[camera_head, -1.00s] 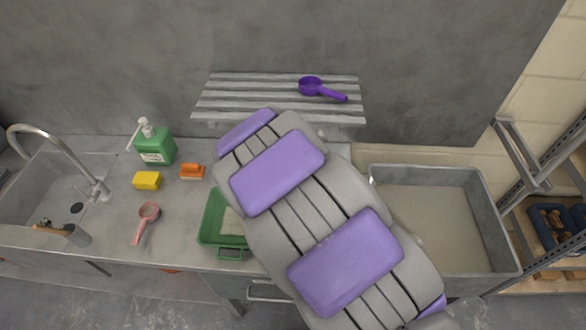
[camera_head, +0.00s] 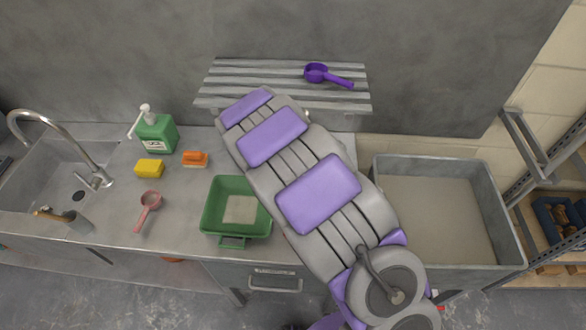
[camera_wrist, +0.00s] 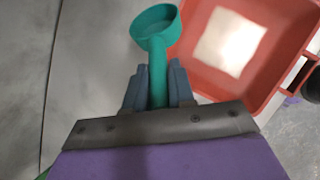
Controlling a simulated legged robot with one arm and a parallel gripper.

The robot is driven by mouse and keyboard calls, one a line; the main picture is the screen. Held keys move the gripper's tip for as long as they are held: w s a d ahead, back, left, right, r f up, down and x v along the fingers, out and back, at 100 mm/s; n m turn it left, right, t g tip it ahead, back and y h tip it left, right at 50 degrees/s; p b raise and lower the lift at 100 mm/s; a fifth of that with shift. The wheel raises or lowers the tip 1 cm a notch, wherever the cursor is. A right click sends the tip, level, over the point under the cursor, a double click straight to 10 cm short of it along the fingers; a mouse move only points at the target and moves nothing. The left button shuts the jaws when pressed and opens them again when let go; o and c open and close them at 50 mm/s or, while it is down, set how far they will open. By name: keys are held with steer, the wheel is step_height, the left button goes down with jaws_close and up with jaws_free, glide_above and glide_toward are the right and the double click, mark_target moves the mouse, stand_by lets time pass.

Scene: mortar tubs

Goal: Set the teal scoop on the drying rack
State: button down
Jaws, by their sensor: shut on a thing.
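The teal scoop (camera_wrist: 157,28) shows only in the wrist view. My gripper (camera_wrist: 159,82) is shut on its handle, with the round cup standing out beyond the fingertips. Below and to the right of it in that view is a red-orange tub (camera_wrist: 205,70) with a pale patch inside. The drying rack (camera_head: 240,75) is a grey slatted shelf at the back wall in the head view. A purple scoop (camera_head: 317,73) lies on its right part; its left and middle slats are bare. My arm hides the gripper and the teal scoop in the head view.
A green tub (camera_head: 212,208) stands on the counter beside my arm. A pink scoop (camera_head: 149,199), yellow sponge (camera_head: 149,169), orange brush (camera_head: 195,158) and green soap bottle (camera_head: 157,134) are left of it. A sink (camera_head: 50,170) is far left, a large grey basin (camera_head: 510,225) right.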

steer(key=shift+a+f, duration=0.3)
steer(key=shift+f, duration=0.2)
steer(key=shift+a+f, duration=0.25)
steer(key=shift+f, duration=0.2)
steer(key=c, duration=1.1)
jaws_free()
steer(key=shift+d, duration=0.65)
steer(key=shift+o, duration=0.8)
steer(key=shift+a, duration=0.1)
steer(key=shift+a+f, duration=0.1)
steer(key=shift+a, duration=0.55)
steer(key=p+v, duration=0.2)
steer(key=v, duration=0.9)
steer(key=s+d+r+m+g+b, duration=0.1)
steer(key=s+d+r+m, duration=0.3)
steer(key=s+d+m, duration=0.3)
steer(key=s+d+r+m+g+b, duration=0.15)
steer(key=s+d+r+m, duration=0.35)
steer(key=d, duration=0.5)
steer(key=s+d+m+g+y, duration=0.1)
steer(key=s+m, duration=0.5)
steer(key=s, duration=0.6)
steer(key=s+d+m+g+y, duration=0.2)
steer(key=s+m, duration=0.4)
steer(key=s, duration=0.6)
steer(key=shift+s+d+f+y+b, duration=0.15)
steer(key=shift+s+d+y+b, duration=0.15)
steer(key=shift+y+b, duration=0.15)
